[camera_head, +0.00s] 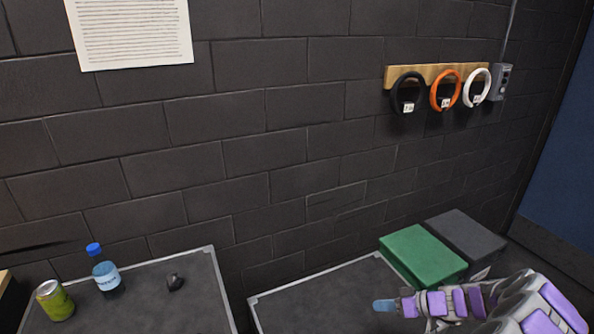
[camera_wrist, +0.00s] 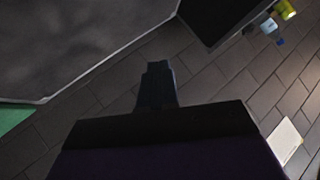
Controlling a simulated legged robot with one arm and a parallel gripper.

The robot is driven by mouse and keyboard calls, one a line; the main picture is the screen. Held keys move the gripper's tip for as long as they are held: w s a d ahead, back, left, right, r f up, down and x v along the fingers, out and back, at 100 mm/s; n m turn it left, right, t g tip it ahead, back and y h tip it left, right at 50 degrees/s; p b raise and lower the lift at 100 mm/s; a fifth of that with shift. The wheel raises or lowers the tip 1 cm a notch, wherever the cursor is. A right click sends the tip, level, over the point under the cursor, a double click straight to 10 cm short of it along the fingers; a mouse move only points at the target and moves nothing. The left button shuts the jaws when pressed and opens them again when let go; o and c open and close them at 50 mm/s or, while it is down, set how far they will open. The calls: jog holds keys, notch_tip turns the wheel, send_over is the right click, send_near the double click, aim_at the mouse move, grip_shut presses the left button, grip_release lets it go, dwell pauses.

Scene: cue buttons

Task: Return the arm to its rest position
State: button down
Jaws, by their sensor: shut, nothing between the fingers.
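My arm, grey with purple panels, reaches in from the lower right in the head view. My gripper (camera_head: 386,305) is at its left end, with a blue tip over the right-hand dark table (camera_head: 318,301). In the wrist view my gripper (camera_wrist: 157,72) shows as dark fingers held together with nothing between them. The arm is bent low, near the front of a green block (camera_head: 422,254).
A dark block (camera_head: 466,234) lies beside the green one. Black, orange and white rings (camera_head: 445,91) hang on the wall.

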jog(key=s+a+r+g, duration=0.1)
jog(key=a+r+g, duration=0.1)
jog(key=a+r, duration=0.5)
jog(key=s+a+r+n+g+h, duration=0.1)
jog(key=s+a+r+g, duration=0.1)
jog(key=s+a+r, duration=0.5)
jog(key=s+a+r+g+h, duration=0.1)
jog(key=s+a+r+g, duration=0.3)
jog(key=s, duration=0.5)
jog(key=s+d+r+m+h, duration=0.1)
jog(key=s+d+m+h, duration=0.1)
jog(key=s, duration=0.9)
jog(key=s+d+r+m+h, duration=0.2)
jog(key=s+h, duration=0.4)
jog(key=s, duration=0.5)
jog(key=shift+d+m+t, duration=0.4)
jog(key=shift+d+m, duration=0.15)
jog(key=shift+m, duration=0.55)
jog(key=shift+s, duration=0.1)
